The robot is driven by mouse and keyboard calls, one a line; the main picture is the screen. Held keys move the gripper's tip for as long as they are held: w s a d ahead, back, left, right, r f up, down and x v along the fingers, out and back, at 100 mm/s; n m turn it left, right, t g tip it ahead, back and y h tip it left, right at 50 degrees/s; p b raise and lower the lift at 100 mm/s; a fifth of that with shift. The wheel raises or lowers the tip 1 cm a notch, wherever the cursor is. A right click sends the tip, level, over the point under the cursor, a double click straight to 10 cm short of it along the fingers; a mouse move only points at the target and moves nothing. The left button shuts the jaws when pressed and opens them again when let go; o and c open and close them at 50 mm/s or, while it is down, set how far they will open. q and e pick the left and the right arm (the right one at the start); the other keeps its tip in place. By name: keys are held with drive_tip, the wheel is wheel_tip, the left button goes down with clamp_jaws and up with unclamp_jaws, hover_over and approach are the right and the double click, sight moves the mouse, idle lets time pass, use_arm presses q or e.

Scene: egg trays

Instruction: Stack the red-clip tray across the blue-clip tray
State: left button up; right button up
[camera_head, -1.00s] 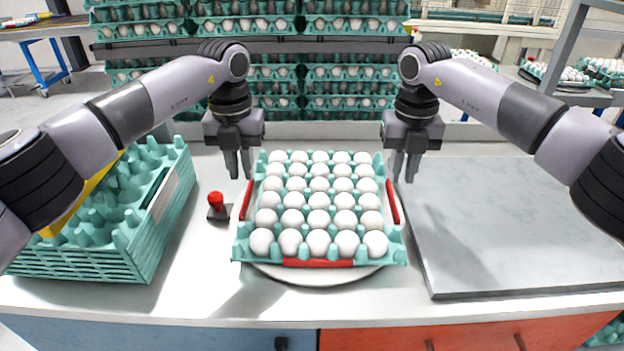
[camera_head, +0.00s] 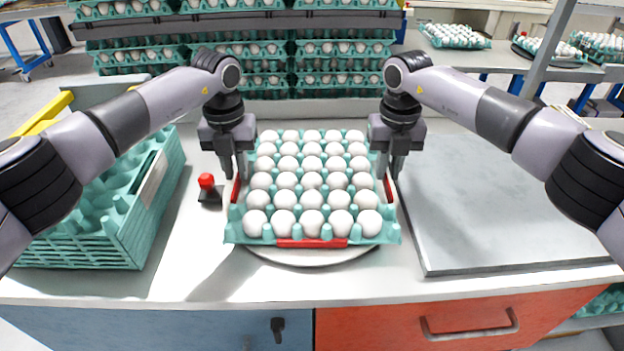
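The red-clip tray (camera_head: 236,232) is teal, full of white eggs, with red clips on its left, right and front edges. It lies on a round white plate (camera_head: 312,257) in the middle of the worktop. My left gripper (camera_head: 236,172) points down at the tray's left edge, by the left red clip. My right gripper (camera_head: 391,170) points down at the right edge, by the right red clip. Both pairs of fingers look slightly apart. The fingers overlap the clips in view, so contact is unclear. No blue-clip tray is visible.
A stack of empty teal trays (camera_head: 100,240) stands at the left. A red-topped button (camera_head: 207,188) sits between it and the plate. A flat grey slab (camera_head: 500,210) lies clear at the right. Racks of egg trays (camera_head: 270,50) stand behind.

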use_arm(q)
drive_tip(key=shift+f, duration=0.7)
use_arm(e)
drive_tip(key=shift+f, duration=0.7)
use_arm(q)
clamp_jaws()
use_arm(e)
clamp_jaws()
use_arm(q)
drive_tip(key=shift+w+r, duration=0.1)
drive_tip(key=shift+r, duration=0.1)
use_arm(e)
drive_tip(key=shift+w+r, duration=0.1)
drive_tip(key=shift+r, duration=0.1)
